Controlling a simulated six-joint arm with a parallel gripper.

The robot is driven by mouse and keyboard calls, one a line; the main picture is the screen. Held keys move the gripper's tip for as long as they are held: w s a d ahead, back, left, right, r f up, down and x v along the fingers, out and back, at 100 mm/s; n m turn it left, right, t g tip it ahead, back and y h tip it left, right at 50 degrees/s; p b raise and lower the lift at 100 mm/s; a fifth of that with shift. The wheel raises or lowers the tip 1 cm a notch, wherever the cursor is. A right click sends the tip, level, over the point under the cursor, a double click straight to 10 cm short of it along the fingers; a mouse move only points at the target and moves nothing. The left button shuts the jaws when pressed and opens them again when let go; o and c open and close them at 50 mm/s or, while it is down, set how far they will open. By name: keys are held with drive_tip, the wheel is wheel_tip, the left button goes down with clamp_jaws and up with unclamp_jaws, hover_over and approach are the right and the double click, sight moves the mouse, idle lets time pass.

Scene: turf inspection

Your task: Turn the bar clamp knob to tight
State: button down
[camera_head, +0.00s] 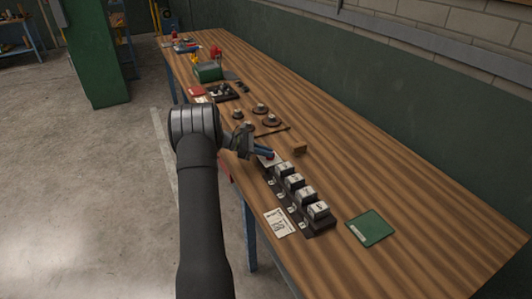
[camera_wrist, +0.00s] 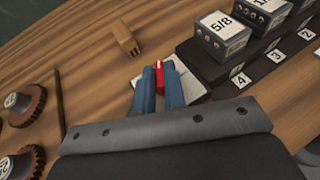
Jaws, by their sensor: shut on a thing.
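A white card (camera_wrist: 197,88) lies under the fingertips. The clamp's body cannot be made out.
A dark rack (camera_head: 322,224) of numbered metal blocks stands right of my gripper. A small wooden block (camera_head: 300,148) and a thin dark bar (camera_head: 271,132) lie beyond it. Gears (camera_head: 271,120) sit farther along. A green mat (camera_head: 371,228) lies right; the bench's back side is clear.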

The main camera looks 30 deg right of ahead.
drive_tip(key=m+g+y, duration=0.2)
drive_tip(key=m+g, duration=0.1)
drive_tip(key=m+g+y, duration=0.1)
drive_tip(key=m, duration=0.1)
drive_tip(key=shift+w+d+g, duration=0.2)
drive_tip(key=shift+w+g, duration=0.1)
drive_tip(key=shift+g, duration=0.1)
drive_tip(key=shift+m+g+y, duration=0.3)
drive_tip(key=shift+y, duration=0.2)
drive_tip(key=c, duration=1.5)
unclamp_jaws()
drive_tip(key=shift+r, duration=0.5)
wheel_tip(320, 180, up, 3)
drive_tip(key=shift+r, duration=0.1)
drive_tip(key=s+d+r, duration=0.1)
drive_tip(key=s+r, duration=0.1)
drive_tip(key=s, duration=0.1)
drive_tip(key=s+d+r, duration=0.2)
drive_tip(key=s, duration=0.2)
drive_tip(key=s+d+r, duration=0.2)
drive_tip(key=s, duration=0.1)
drive_tip(key=shift+s+d+r, duration=0.15)
drive_tip(key=shift+s+r, duration=0.05)
drive_tip(key=shift+r, duration=0.2)
